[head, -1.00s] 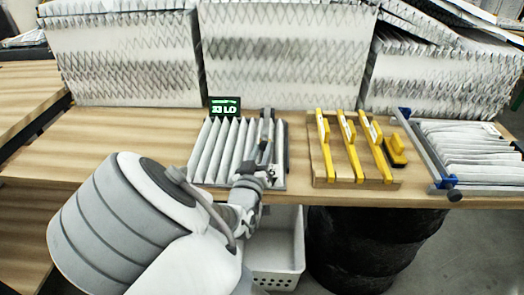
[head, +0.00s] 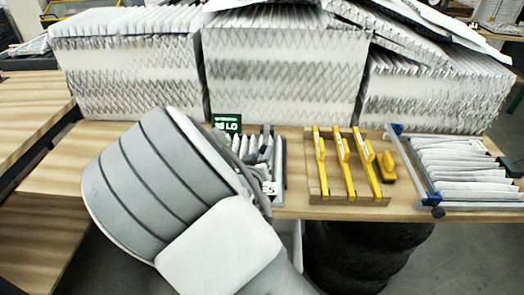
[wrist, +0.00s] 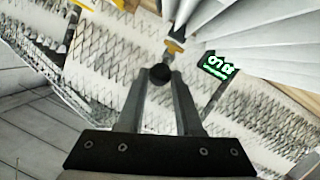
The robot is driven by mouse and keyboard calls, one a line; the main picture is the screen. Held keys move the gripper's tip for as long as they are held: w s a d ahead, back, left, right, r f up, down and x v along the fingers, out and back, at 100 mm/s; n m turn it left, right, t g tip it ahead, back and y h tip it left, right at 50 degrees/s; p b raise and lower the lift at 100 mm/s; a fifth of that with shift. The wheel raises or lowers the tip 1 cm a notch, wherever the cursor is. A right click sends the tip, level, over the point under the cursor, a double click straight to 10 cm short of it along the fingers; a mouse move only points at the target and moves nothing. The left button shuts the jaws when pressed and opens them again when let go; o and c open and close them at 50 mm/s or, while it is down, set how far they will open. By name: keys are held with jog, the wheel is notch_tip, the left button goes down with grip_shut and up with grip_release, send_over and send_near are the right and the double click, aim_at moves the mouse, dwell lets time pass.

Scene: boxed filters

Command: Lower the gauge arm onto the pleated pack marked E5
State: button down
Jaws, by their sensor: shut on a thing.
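The pleated pack (head: 242,146) lies on the table in the head view, its left and front parts hidden behind my arm. A white label (head: 269,187) at its front right edge seems to read E5. The dark gauge arm (head: 266,135) stands over the pack's right part; I cannot tell if it touches the pleats. A green display reading LO (head: 227,123) stands behind the pack, and it shows in the wrist view (wrist: 219,66). In the wrist view, my gripper (wrist: 160,78) is closed around a dark round knob (wrist: 160,73), apparently the gauge arm's. White pleats (wrist: 260,35) fan out above.
A wooden tray (head: 316,194) with yellow tools (head: 347,160) lies right of the pack. A second pleated pack in a grey and blue frame (head: 428,190) lies farther right. Large filter stacks (head: 280,85) wall off the back. The left tabletop (head: 60,175) is clear.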

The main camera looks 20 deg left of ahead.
jog(key=shift+w+a+r+p, duration=0.1)
jog(key=shift+w+r+p, duration=0.2)
jog(key=shift+r, duration=0.5)
jog(key=shift+w+r+p, duration=0.3)
jog(key=shift+r, duration=0.45)
jog(key=c, duration=0.6)
grip_release()
jog(key=shift+s, duration=0.15)
jog(key=v, duration=1.7)
jog(key=shift+s+p, duration=0.1)
jog(key=shift+p, duration=0.2)
